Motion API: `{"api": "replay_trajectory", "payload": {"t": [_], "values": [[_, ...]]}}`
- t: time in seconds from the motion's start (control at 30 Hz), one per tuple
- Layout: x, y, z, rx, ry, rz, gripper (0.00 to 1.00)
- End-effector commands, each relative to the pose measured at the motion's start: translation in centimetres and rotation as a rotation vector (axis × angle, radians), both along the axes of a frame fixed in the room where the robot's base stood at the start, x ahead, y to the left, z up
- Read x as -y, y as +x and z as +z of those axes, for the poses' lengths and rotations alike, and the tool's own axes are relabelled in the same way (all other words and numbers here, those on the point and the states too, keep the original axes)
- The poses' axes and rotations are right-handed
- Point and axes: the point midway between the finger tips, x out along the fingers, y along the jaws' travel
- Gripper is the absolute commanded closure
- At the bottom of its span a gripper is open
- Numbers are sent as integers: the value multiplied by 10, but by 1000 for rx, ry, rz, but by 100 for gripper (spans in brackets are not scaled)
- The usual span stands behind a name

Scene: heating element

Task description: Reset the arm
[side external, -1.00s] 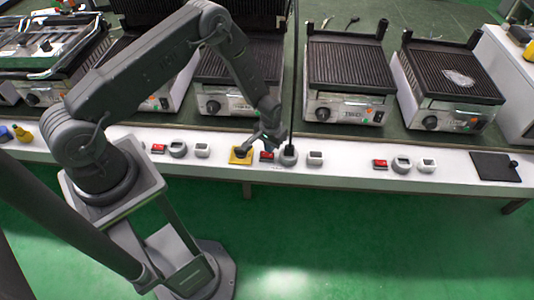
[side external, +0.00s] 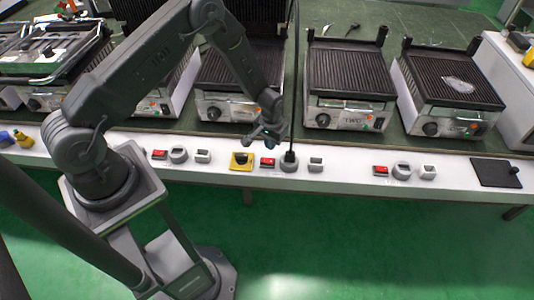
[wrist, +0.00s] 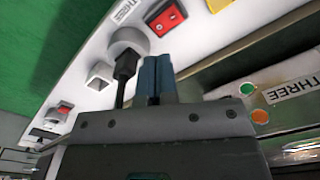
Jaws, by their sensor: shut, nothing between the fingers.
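My gripper (side external: 262,140) hangs just above the white front panel (side external: 340,172), over the red switch and left of the plug. Its two blue-grey fingers (wrist: 155,67) are together and empty in the wrist view. A black plug (wrist: 125,66) with a cable sits in a round grey socket (wrist: 128,40) beside the fingers, apart from them. The plug also shows in the side view (side external: 289,156), its cable rising straight up.
A red switch (side external: 267,162), a yellow-plated black knob (side external: 241,159) and a small white unit (side external: 315,164) line the panel. Contact grills (side external: 350,85) stand behind. A black plate (side external: 496,172) lies at the right. The green floor in front is clear.

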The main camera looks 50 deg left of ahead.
Motion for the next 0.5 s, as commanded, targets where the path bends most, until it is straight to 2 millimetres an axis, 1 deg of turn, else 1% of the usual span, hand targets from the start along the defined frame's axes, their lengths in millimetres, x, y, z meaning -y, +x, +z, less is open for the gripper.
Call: {"api": "replay_trajectory", "payload": {"t": [0.07, 0.17, 0.2, 0.27, 0.3, 0.37, 0.4, 0.47, 0.5], "values": [[1, 4, 15, 15, 2, -5, 100], [3, 10, 51, 43, 4, -19, 100], [4, 11, 70, 57, 6, -26, 100], [6, 11, 103, 83, 9, -38, 100], [8, 9, 124, 98, 11, -46, 100], [10, 5, 155, 122, 13, -59, 100], [12, 1, 175, 136, 15, -68, 100], [15, -7, 204, 159, 18, -81, 100], [17, -14, 222, 175, 20, -89, 100]]}}
